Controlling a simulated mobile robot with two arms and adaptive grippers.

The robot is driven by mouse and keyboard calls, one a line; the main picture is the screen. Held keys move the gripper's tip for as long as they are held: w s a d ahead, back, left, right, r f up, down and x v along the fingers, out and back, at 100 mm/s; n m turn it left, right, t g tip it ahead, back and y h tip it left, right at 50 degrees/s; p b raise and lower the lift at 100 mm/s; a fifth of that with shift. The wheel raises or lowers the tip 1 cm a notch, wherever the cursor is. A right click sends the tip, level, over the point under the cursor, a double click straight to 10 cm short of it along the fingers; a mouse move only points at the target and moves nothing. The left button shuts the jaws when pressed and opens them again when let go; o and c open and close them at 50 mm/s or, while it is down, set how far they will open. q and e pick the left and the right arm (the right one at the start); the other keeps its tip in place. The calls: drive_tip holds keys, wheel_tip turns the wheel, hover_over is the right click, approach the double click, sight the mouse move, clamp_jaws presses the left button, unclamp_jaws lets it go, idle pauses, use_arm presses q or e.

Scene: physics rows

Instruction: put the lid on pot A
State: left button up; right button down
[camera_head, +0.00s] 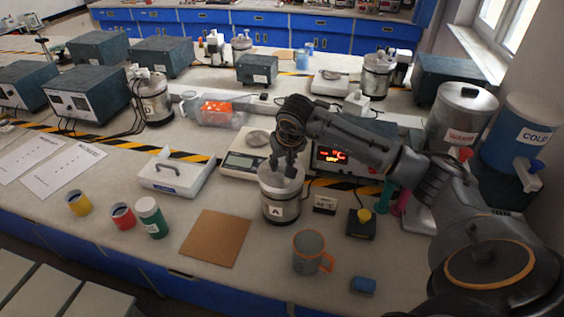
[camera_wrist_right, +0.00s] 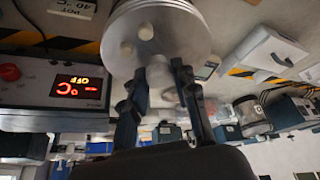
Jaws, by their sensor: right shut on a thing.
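Pot A (camera_head: 281,210) is a silver metal pot with a white "A" label, upright on the bench near the middle of the head view. My right gripper (camera_head: 287,163) points down over its mouth and is shut on the lid. The lid (camera_head: 281,180) is a pale silver disc at the top of the pot. In the right wrist view the lid (camera_wrist_right: 165,20) fills the top middle, with its knob area between the fingers of the right gripper (camera_wrist_right: 160,75). I cannot tell whether the lid rests on the rim or hovers just above. My left gripper is not in view.
A scale (camera_head: 243,166) and a box with a red display (camera_head: 338,158) stand close behind the pot. A mug (camera_head: 308,254), a yellow-button box (camera_head: 362,223) and a blue block (camera_head: 363,285) are to the right and front. A brown board (camera_head: 215,238) lies front left.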

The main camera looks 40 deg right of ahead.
drive_tip(key=shift+f+b, duration=0.3)
drive_tip(key=shift+b, duration=0.1)
idle(0.5)
drive_tip(key=c, duration=1)
unclamp_jaws()
drive_tip(key=shift+o, duration=0.2)
drive_tip(key=shift+r+p, duration=2.35)
drive_tip(key=shift+r, duration=1.7)
